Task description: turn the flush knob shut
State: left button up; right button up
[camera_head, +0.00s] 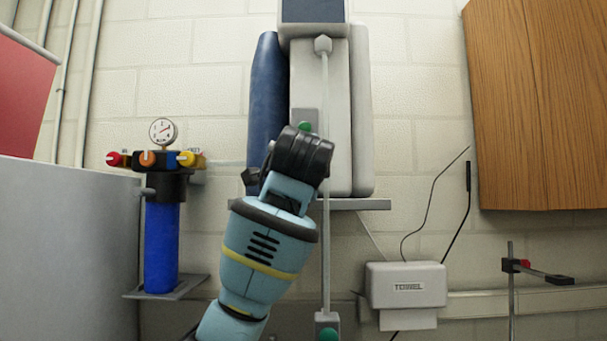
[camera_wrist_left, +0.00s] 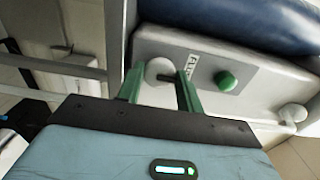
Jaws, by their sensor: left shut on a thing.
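The flush knob is a pale round knob (camera_wrist_left: 158,69) on a grey panel (camera_wrist_left: 205,52) in the left wrist view. A label that begins "FLU" is beside it, its end cut off by the viewing angle. My left gripper (camera_wrist_left: 160,82) has its two green fingers on either side of this knob, shut on it. A dark piece shows at the knob's right side, by one finger. In the head view the black wrist of my left arm (camera_head: 300,160) hides the fingers and the knob. My right gripper is in neither view.
A green knob (camera_wrist_left: 225,81) sits close to the right of the fingers. A blue cylinder (camera_head: 267,95) stands left of the grey unit. A vertical rod (camera_head: 326,240) runs down the front. A gauge and filter with a blue bowl (camera_head: 161,245) are at left.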

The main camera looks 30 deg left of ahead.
pick_arm(q)
jog(key=o, duration=1)
jog(key=v, duration=0.8)
jog(key=shift+a, duration=0.1)
jog(key=shift+w+f, duration=0.1)
